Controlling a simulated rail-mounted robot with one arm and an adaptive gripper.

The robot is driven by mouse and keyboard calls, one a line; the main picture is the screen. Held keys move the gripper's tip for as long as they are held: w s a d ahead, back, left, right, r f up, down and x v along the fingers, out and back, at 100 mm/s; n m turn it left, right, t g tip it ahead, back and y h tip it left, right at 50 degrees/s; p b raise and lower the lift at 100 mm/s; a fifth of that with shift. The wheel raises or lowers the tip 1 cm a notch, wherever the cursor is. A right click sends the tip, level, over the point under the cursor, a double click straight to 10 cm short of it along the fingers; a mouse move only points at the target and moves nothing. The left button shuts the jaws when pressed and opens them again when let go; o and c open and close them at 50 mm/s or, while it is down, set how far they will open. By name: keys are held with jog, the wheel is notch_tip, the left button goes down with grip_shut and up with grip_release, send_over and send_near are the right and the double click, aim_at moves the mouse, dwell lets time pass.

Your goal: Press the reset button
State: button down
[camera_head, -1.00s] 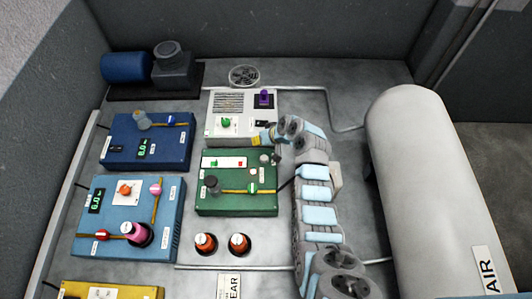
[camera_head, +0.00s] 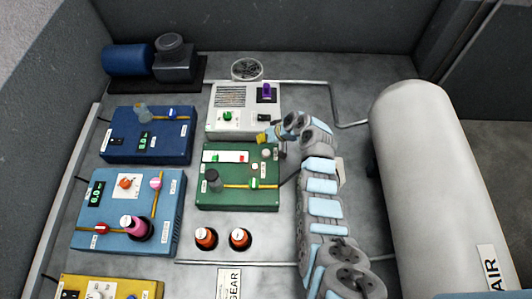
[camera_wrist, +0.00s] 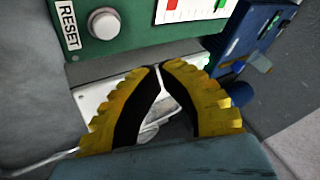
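In the head view my gripper (camera_head: 262,138) is just beyond the box's back edge, near that button. No contact is visible.
A grey-white box (camera_head: 243,123) with a green knob and a purple switch stands behind the green box. Blue boxes (camera_head: 150,153) stand to the left. A large grey tank (camera_head: 425,170) is at the right.

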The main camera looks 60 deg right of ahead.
jog(key=b, duration=0.3)
send_over(263, 152)
notch_tip(263, 152, down, 5)
jog(key=shift+r, duration=0.1)
jog(key=shift+f+b, duration=0.6)
jog(key=shift+f, duration=0.15)
jog(key=shift+f, duration=0.2)
dwell(0.5)
jog(key=shift+f+b, duration=0.25)
jog(key=shift+b, duration=0.35)
jog(key=shift+f+b, duration=0.45)
jog(key=shift+b, duration=0.05)
dwell(0.7)
jog(key=shift+r, duration=0.1)
jog(key=shift+r+p, duration=0.45)
jog(key=shift+r, duration=0.4)
jog(key=shift+r+p, duration=1.25)
jog(key=shift+r, duration=1.25)
